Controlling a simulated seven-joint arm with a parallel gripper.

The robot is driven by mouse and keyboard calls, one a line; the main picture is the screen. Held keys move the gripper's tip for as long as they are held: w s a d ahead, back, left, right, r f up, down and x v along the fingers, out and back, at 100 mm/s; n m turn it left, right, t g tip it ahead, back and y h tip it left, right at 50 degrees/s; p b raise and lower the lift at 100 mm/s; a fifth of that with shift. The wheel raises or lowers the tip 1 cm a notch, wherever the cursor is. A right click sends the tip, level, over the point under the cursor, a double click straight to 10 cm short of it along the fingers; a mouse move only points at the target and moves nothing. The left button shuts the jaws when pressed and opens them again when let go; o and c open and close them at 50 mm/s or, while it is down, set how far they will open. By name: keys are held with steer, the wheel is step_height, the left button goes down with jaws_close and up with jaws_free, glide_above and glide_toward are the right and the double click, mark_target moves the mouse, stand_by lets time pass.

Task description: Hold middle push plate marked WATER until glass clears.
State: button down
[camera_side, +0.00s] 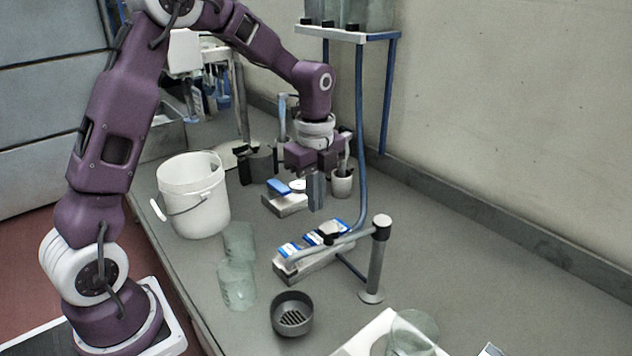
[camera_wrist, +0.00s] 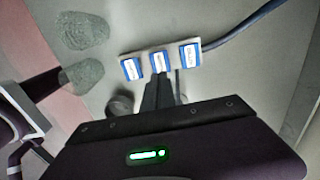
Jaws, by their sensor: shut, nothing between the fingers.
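A block (camera_side: 305,262) on the bench carries a row of three blue-and-white push plates. The wrist view shows the left plate (camera_wrist: 131,69), the middle plate (camera_wrist: 160,62) and the right plate (camera_wrist: 190,54); their lettering is too small to read. My gripper (camera_side: 316,207) is shut and empty, pointing down, with its tips above the plate row and a visible gap below them. In the wrist view my gripper (camera_wrist: 158,82) lines up with the middle plate. Two clear glasses (camera_side: 238,287) (camera_side: 239,242) stand left of the block. I cannot tell which glass is meant.
A tap post (camera_side: 376,262) with a side spout stands right of the block, its spout reaching across the plates' front. A dark drain cup (camera_side: 292,314) is in front. A white bucket (camera_side: 194,195) stands left. Another glass vessel (camera_side: 412,333) stands at the front right.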

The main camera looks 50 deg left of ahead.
steer(key=shift+r, duration=2.25)
steer(key=s+d+r+n+t, duration=0.3)
steer(key=s+d+r+n, duration=0.1)
steer(key=s+r+n, duration=0.6)
steer(key=s+d+f+n+t, duration=0.2)
steer(key=s+n, duration=0.6)
steer(key=s, duration=0.6)
steer(key=shift+s+d+t, duration=0.3)
steer(key=shift+s+d, duration=0.05)
steer(key=shift+s, duration=0.05)
